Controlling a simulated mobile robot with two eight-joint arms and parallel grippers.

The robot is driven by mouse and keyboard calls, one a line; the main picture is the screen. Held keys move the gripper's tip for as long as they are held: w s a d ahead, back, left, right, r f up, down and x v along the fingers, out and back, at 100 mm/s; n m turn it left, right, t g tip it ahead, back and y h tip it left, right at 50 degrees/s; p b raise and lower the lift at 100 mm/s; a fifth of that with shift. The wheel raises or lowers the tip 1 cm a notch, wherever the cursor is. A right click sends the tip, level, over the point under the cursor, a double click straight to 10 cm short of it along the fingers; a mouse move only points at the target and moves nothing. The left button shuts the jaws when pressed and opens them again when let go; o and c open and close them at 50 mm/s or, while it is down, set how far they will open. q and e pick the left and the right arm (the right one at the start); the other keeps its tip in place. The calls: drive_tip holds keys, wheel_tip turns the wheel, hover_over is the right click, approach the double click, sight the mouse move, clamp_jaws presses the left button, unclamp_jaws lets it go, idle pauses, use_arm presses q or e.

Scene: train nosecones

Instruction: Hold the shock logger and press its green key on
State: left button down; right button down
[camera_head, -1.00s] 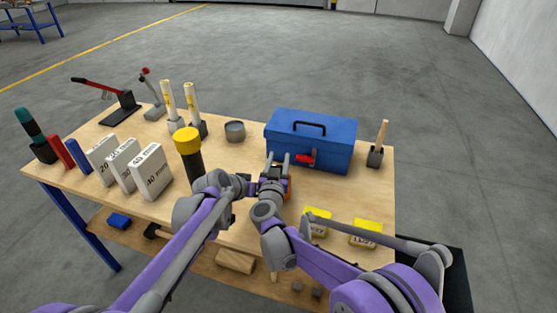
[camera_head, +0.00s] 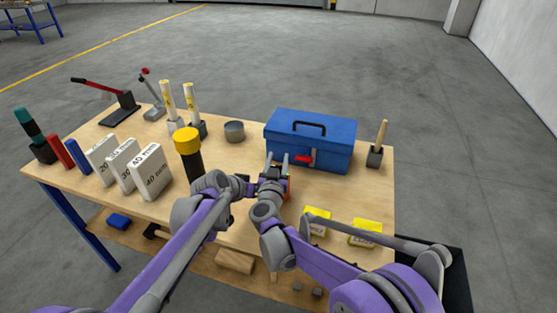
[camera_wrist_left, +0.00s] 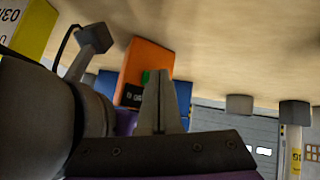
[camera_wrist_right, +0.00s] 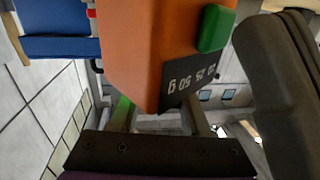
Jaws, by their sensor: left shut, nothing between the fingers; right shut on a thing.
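The shock logger is an orange block with a dark label reading several numbers and "g"; it fills the top of the right wrist view (camera_wrist_right: 150,40). Its green key (camera_wrist_right: 217,28) stands out from the face beside the label. My right gripper (camera_head: 277,160) is shut on the logger, above the table front. My left gripper (camera_wrist_left: 160,76) is shut and empty, its tips close to the green key (camera_wrist_left: 146,77) in the left wrist view. I cannot tell whether they touch it. In the head view the arms hide most of the logger (camera_head: 289,184).
A blue toolbox (camera_head: 330,135) stands just behind the grippers. A black cylinder with a yellow cap (camera_head: 187,140) and white blocks (camera_head: 152,172) stand to the left. Yellow-topped boxes (camera_head: 366,229) sit at the front right.

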use_arm(q)
drive_tip(key=shift+s+a, duration=0.15)
drive_tip(key=shift+a, duration=0.05)
drive_tip(key=shift+s+a, duration=0.9)
drive_tip(key=shift+a, duration=0.35)
drive_tip(key=shift+s+a, duration=0.9)
drive_tip(key=shift+a, duration=0.3)
use_arm(e)
drive_tip(key=shift+c, duration=1.5)
unclamp_jaws()
drive_tip(key=shift+s, duration=0.1)
